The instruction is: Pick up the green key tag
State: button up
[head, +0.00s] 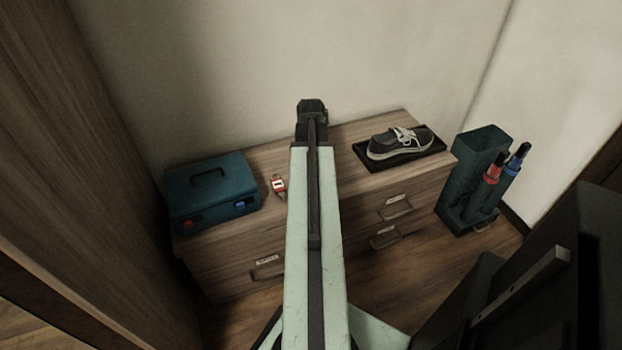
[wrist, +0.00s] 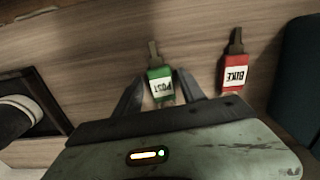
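The green key tag (wrist: 159,86) has a white label reading "POST" and lies on the wooden dresser top (wrist: 95,48) in the wrist view. My gripper (wrist: 158,77) is open, with one dark finger on either side of the tag. I cannot tell whether the fingers touch it. Part of the tag's near end is hidden by my gripper body. In the head view my arm hides the green tag, and my gripper (head: 312,108) shows only from behind above the dresser.
A red key tag (wrist: 235,72) labelled "BIKE" lies close to the right of the green one in the wrist view. A teal toolbox (head: 212,190) stands at the dresser's left. A shoe (head: 398,142) sits on a black tray (head: 372,163) at the right.

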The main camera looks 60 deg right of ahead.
grip_shut()
notch_tip(320, 180, up, 10)
jog(key=p, duration=1)
